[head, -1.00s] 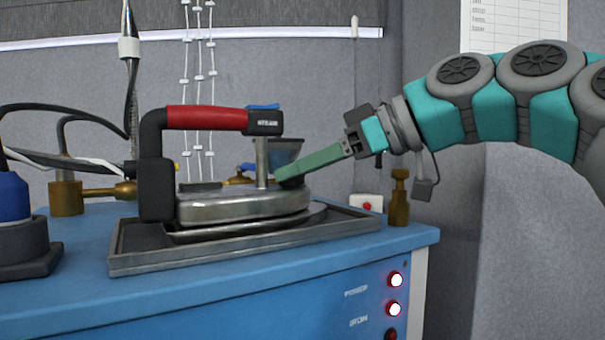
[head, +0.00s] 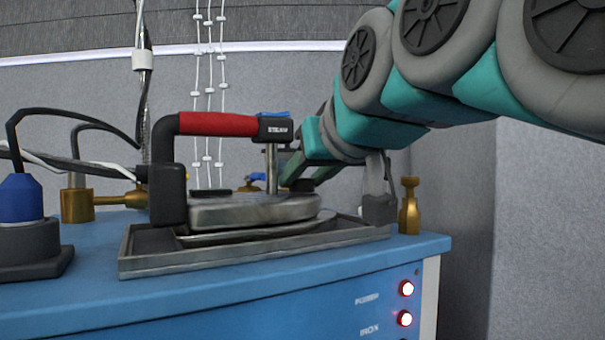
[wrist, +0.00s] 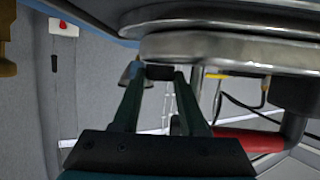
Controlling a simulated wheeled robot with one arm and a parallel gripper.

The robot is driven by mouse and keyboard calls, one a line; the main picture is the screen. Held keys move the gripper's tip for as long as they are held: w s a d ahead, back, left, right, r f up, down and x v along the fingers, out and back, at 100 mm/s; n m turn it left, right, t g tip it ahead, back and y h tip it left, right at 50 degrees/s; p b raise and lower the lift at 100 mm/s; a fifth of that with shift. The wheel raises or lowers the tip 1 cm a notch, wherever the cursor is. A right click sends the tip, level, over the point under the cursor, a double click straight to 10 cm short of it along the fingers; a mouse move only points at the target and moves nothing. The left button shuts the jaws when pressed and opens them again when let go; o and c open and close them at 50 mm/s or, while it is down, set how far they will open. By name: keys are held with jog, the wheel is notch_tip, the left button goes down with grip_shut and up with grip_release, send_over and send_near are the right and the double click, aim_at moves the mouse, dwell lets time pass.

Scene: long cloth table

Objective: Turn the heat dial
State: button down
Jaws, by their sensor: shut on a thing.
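The steam iron (head: 250,210) lies on its metal tray (head: 130,265) on the blue bench, with its red handle (head: 218,124) on top. My gripper (head: 295,170) is at the right end of the iron, behind the handle's front post, partly hidden by the iron. In the wrist view, where the iron appears upside down, my gripper (wrist: 160,76) has its two green fingers shut on a small dark knob, which looks like the heat dial (wrist: 160,72), against the iron's metal body (wrist: 215,48). The dial's markings and angle cannot be made out.
A brass fitting (head: 409,208) stands at the bench's right corner, close to my wrist. A blue-topped plug (head: 22,200) and brass valve (head: 78,200) stand at left. Cables hang behind the iron. Lit red lamps (head: 405,288) are on the bench front.

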jog(key=shift+m+h, duration=0.5)
jog(key=shift+a, duration=0.1)
jog(key=shift+c, duration=2.2)
grip_release()
jog(key=shift+s, duration=0.1)
